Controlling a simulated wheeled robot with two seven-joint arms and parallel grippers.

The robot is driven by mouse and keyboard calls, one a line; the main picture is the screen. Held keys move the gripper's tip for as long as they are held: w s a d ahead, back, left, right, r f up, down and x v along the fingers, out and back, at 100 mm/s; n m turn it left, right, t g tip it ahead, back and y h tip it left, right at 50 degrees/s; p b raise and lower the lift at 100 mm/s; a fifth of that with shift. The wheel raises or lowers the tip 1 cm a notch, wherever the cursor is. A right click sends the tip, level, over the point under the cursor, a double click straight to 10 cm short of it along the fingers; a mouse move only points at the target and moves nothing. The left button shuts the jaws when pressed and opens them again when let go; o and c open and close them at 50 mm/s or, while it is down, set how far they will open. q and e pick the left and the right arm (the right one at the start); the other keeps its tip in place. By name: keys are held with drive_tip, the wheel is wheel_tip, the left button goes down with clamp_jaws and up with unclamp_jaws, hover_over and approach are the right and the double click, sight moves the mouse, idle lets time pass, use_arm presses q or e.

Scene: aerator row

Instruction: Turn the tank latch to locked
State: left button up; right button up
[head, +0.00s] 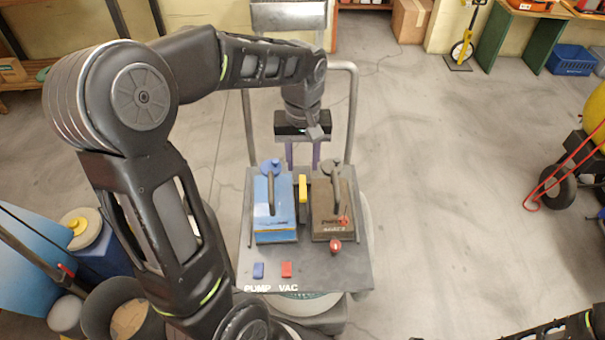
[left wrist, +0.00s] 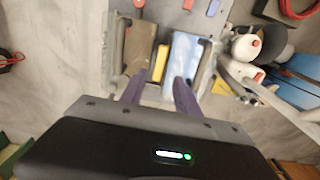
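My left gripper (head: 303,160) is open, its two purple fingers pointing down at the far edge of a grey cart top. A yellow upright piece (head: 303,188), possibly the tank latch, stands between a blue box (head: 283,215) and a brown box (head: 323,222), just short of the fingers. In the left wrist view the yellow piece (left wrist: 160,62) lies between and beyond the spread fingertips (left wrist: 160,80), apparently untouched. I cannot read any lock mark on it. My right gripper is out of view; only part of that arm shows at lower right.
The cart top (head: 310,270) carries a blue switch (head: 258,270) marked PUMP, a red switch (head: 286,269) marked VAC and a red knob (head: 335,246). Grey handles rise over both boxes. The cart's metal handle rail (head: 352,110) stands behind. Open floor lies to the right.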

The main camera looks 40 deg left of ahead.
sight(303, 186)
use_arm(q)
drive_tip(key=shift+s, duration=0.1)
drive_tip(key=shift+f+p, duration=0.4)
drive_tip(key=shift+f, duration=3.55)
drive_tip(key=shift+c, duration=0.4)
clamp_jaws()
